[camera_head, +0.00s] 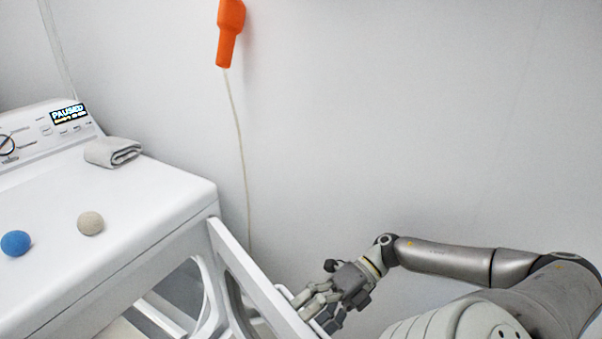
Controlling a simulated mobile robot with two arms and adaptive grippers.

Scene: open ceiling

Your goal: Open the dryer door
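The white dryer (165,215) stands at the left, with its control panel (50,128) reading "PAUSED". Its door (262,290) stands swung out from the front, and the opening (185,290) shows behind it. My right gripper (318,308) is at the door's outer side, by a pale handle-like edge. Its fingers overlap the door edge in the picture, so I cannot tell whether they are closed on it. The lower part of the door is cut off by the frame. My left gripper is not in view.
A blue ball (16,243), a beige ball (90,223) and a folded grey cloth (113,151) lie on the dryer top. An orange device (230,35) hangs on the wall with a thin cord (238,135). Bare wall is behind my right arm.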

